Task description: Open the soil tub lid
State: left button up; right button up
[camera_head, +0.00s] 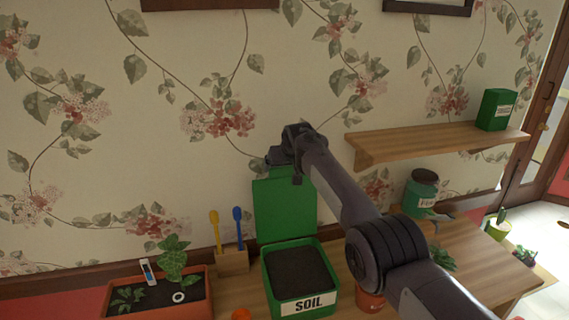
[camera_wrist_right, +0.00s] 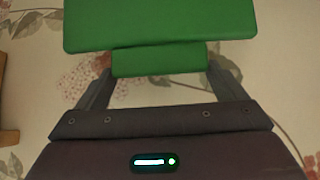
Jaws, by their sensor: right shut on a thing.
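The green soil tub (camera_head: 301,303) with a white SOIL label stands on the wooden table, and dark soil shows inside it. Its green lid (camera_head: 285,210) is raised upright at the back of the tub, near the wall. My right gripper (camera_head: 285,160) is at the lid's top edge. In the right wrist view the right gripper (camera_wrist_right: 160,75) is shut on the lid's green handle tab (camera_wrist_right: 158,60), with the lid panel (camera_wrist_right: 160,22) beyond it. My left gripper is not in view.
A wooden holder (camera_head: 232,262) with yellow and blue tools and a planter box (camera_head: 160,299) stand left of the tub. A green jar (camera_head: 421,190) stands to the right under a wall shelf (camera_head: 440,142) with a green box (camera_head: 496,108). A reddish pot (camera_head: 369,301) is beside the tub.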

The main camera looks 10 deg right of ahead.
jog(key=shift+r, duration=0.1)
jog(key=o, duration=1.1)
jog(key=shift+s, duration=0.15)
jog(key=shift+s+r, duration=0.1)
jog(key=shift+s+r+b, duration=0.3)
jog(key=shift+r, duration=0.05)
jog(key=b+v, duration=0.2)
jog(key=v, duration=0.5)
jog(key=shift+b, duration=0.4)
jog(key=shift+f, duration=0.1)
